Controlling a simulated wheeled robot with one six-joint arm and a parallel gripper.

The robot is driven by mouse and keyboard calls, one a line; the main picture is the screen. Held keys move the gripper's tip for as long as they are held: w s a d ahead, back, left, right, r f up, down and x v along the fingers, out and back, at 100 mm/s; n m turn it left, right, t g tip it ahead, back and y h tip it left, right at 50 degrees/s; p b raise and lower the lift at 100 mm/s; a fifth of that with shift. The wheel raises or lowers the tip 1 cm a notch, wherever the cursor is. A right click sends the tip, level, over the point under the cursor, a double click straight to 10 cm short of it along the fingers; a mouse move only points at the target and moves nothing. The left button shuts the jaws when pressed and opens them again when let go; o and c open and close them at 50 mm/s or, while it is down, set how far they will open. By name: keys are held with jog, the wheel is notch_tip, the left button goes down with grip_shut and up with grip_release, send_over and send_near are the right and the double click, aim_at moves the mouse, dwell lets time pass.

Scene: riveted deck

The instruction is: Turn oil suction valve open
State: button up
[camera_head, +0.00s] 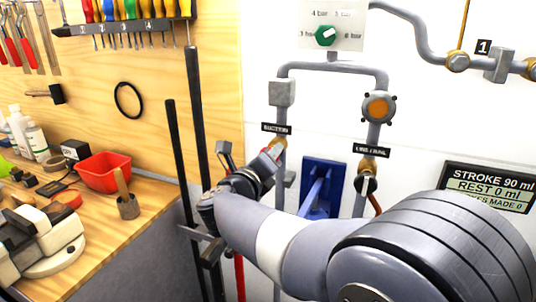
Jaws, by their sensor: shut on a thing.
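The suction valve shows as a brass body (278,145) on the left grey pipe, just below a small black label (276,128) that seems to read suction. My gripper (268,160) reaches up to this valve from below left and is shut at it. Its handle is hidden behind my gripper's jaws, so I cannot tell which way it points. A second brass valve (368,166) sits on the right pipe under another black label (371,150), apart from my gripper.
A blue bracket (323,180) with a lever stands between the pipes. A green knob (325,36) is above, and a stroke display (487,187) at right. Dark upright bars (197,110) stand close left of my gripper. A workbench (150,205) with a red bin (103,172) is further left.

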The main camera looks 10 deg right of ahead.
jog(key=n+p, duration=0.2)
jog(key=n, duration=0.3)
jog(key=shift+r+n+p, duration=0.1)
jog(key=shift+n+p, duration=0.2)
jog(key=shift+p, duration=0.1)
jog(key=n+p, duration=0.2)
jog(key=n, duration=0.2)
jog(key=shift+n+p, duration=0.35)
jog(key=shift+n, duration=0.05)
jog(key=o, duration=1)
jog(key=shift+s, duration=0.1)
jog(key=v, duration=1)
jog(key=shift+s+a+b, duration=0.2)
jog(key=shift+s+b, duration=0.05)
jog(key=shift+b, duration=0.15)
jog(key=shift+w, duration=0.1)
